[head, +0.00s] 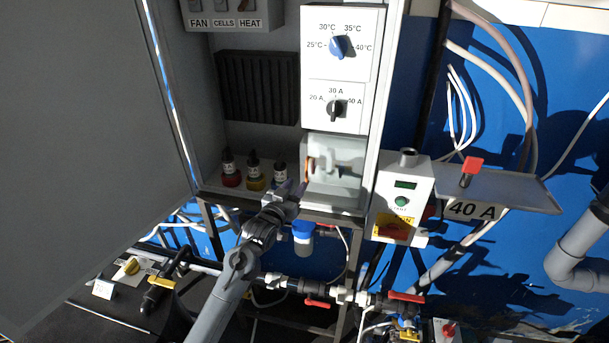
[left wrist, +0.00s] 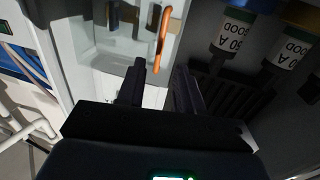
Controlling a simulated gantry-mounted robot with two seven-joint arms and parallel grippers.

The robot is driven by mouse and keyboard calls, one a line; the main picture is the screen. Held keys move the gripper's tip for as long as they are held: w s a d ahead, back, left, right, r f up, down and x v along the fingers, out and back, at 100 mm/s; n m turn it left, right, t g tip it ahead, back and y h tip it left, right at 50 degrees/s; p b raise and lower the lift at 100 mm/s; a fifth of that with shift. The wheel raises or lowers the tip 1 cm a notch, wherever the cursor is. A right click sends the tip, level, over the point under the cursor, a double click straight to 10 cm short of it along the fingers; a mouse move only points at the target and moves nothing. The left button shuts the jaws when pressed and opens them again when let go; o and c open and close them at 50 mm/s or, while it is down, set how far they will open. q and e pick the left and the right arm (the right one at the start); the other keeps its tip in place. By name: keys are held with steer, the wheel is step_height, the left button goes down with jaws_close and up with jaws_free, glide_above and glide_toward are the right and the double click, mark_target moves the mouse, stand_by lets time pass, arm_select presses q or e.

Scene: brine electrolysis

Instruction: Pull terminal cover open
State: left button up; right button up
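The terminal cover (head: 346,188) is a pale, see-through box front below the 30 A dial in the head view. A light handle-like piece (head: 326,162) and an orange-brown strip (head: 309,168) show at it. The cover also shows in the left wrist view (left wrist: 103,52), with an orange loop (left wrist: 163,38) near the fingertips. My left gripper (head: 297,188) is at the lower left edge of the cover. Its two dark fingers (left wrist: 158,78) are apart with nothing clearly between them. I cannot tell whether a finger touches the cover. My right gripper is not in view.
Several small labelled bottles (head: 254,174) stand on the cabinet shelf just left of my left gripper; they also show in the left wrist view (left wrist: 232,35). A control box (head: 402,195) and a shelf marked 40 A (head: 510,190) are at right. Pipes with red valves (head: 318,302) run below.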

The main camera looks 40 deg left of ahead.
mark_target(306, 173)
arm_select(q)
steer(key=shift+p+x, duration=0.3)
steer(key=shift+x, duration=3.15)
steer(key=shift+d, duration=0.1)
jaws_close()
